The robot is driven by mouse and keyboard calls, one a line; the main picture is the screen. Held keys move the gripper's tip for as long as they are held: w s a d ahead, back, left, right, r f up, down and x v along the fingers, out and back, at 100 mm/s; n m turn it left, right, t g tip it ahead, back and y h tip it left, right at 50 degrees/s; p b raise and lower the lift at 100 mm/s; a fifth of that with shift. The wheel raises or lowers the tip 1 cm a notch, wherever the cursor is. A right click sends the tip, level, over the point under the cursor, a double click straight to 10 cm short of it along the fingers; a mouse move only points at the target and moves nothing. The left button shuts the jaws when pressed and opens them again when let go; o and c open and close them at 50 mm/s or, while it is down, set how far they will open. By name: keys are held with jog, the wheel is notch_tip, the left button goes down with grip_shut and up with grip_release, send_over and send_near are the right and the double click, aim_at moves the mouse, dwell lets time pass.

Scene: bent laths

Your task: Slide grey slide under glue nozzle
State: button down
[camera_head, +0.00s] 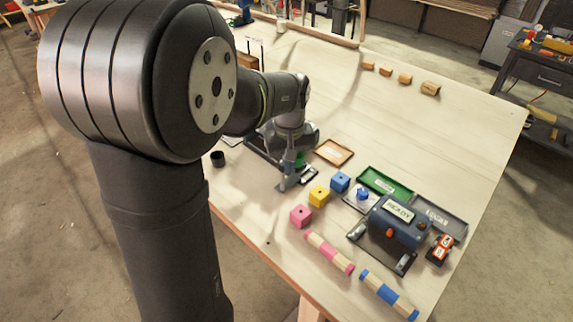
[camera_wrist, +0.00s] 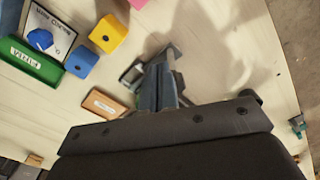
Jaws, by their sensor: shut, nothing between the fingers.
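My gripper (camera_head: 287,182) is low over the table, left of the coloured cubes. In the wrist view my gripper (camera_wrist: 166,82) is shut, with nothing seen between its fingers. A small dark grey piece (camera_head: 309,174) lies right beside the fingers; it also shows in the wrist view (camera_wrist: 131,75). It may be the grey slide, but I cannot tell, nor whether the fingers touch it. A dark rail-like frame (camera_head: 258,150) lies behind, partly hidden by my arm. I cannot make out the glue nozzle. A blue machine (camera_head: 398,220) reading READY stands on a dark base at the right.
Pink (camera_head: 301,215), yellow (camera_head: 319,196) and blue (camera_head: 340,182) cubes stand right of my gripper. Beyond are a wooden tray (camera_head: 333,152), a green tray (camera_head: 385,183) and a grey tray (camera_head: 456,224). Two striped laths lie in front.

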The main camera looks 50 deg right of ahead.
jog(key=w, duration=0.6)
jog(key=shift+w, duration=0.35)
dwell(1.1)
jog(key=shift+s, duration=0.1)
notch_tip(320, 180, up, 6)
jog(key=shift+s, duration=0.45)
dwell(0.5)
jog(key=shift+f, duration=0.1)
jog(key=f, duration=0.4)
jog(key=w+f, duration=0.1)
jog(key=shift+f, duration=0.4)
